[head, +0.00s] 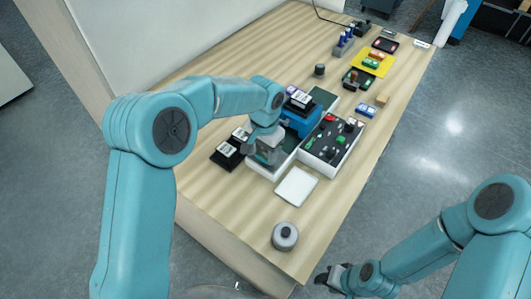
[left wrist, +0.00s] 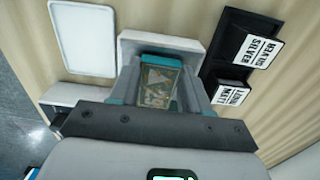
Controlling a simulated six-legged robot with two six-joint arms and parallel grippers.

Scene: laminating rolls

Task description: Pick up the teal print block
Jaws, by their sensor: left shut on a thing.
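The teal print block (left wrist: 158,82) is between the fingers of my left gripper (left wrist: 160,92) in the left wrist view. It shows a greenish-brown printed face with teal at its edges. In the head view my left gripper (head: 266,150) is over the near end of a white tray (head: 262,172), and the fingers largely hide the block. My left gripper is shut on it. Whether the block touches the tray floor I cannot tell. My right gripper (head: 331,276) is off the table's front right edge, away from the block, its jaws too small to read.
Black holders with white labels (head: 227,152) stand left of the tray. A blue device (head: 302,121) is just behind my left gripper. A black-floored tray (head: 326,150) with small pieces is on the right. A blank white plate (head: 296,187) and a grey round weight (head: 285,236) are nearer.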

